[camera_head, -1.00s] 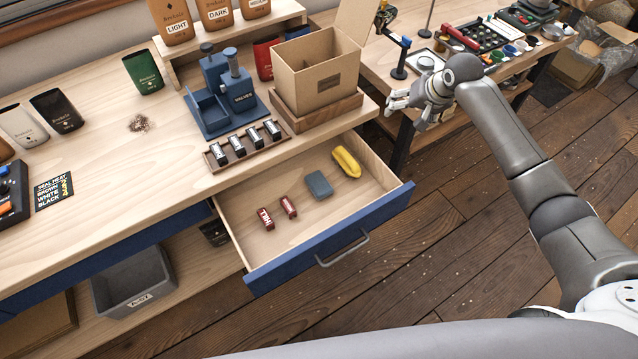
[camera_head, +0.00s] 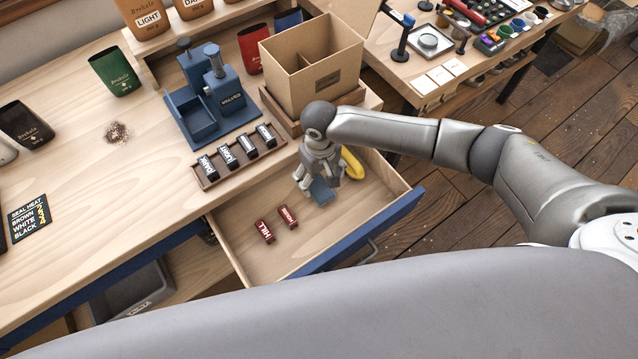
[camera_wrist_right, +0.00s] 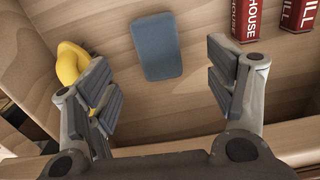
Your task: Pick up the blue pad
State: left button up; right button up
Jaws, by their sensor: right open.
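The blue pad (camera_head: 320,192) lies flat in the open drawer (camera_head: 352,222). It is partly hidden behind my right gripper in the head view. In the right wrist view the blue pad (camera_wrist_right: 156,46) shows whole, ahead of the fingers and centred between them. My right gripper (camera_head: 318,186) is open and empty, just above the pad, with its fingers (camera_wrist_right: 165,88) wide apart. I cannot see the gripper touching the pad. My left gripper is in no view.
A yellow object (camera_head: 352,163) lies right of the pad in the drawer. Two red blocks, HILL (camera_head: 264,231) and HOUSE (camera_head: 287,216), lie left of it. A cardboard box (camera_head: 330,70) and a rack of labelled blocks (camera_head: 207,178) stand on the counter behind.

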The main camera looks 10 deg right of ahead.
aim_at(321, 188)
jog(key=shift+w+f, duration=0.1)
jog(key=shift+f, duration=0.8)
jog(key=shift+w+f, duration=0.15)
jog(key=shift+f, duration=0.15)
notch_tip(321, 188, down, 4)
jog(key=shift+d+p, duration=0.15)
jog(key=shift+p, duration=0.35)
jog(key=shift+f, duration=0.45)
jog(key=shift+c, duration=0.9)
jog(key=c, duration=0.7)
jog(key=shift+c, duration=0.7)
jog(key=shift+r, duration=0.65)
pick_arm(q)
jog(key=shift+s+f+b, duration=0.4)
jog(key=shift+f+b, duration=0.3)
jog(key=shift+b, duration=0.45)
pick_arm(e)
jog(key=s+a+r, duration=0.6)
jog(key=s+r, duration=0.5)
jog(key=s, duration=0.1)
jog(key=shift+s+a+r, duration=0.2)
jog(key=shift+a+r, duration=0.15)
jog(key=shift+r, duration=0.05)
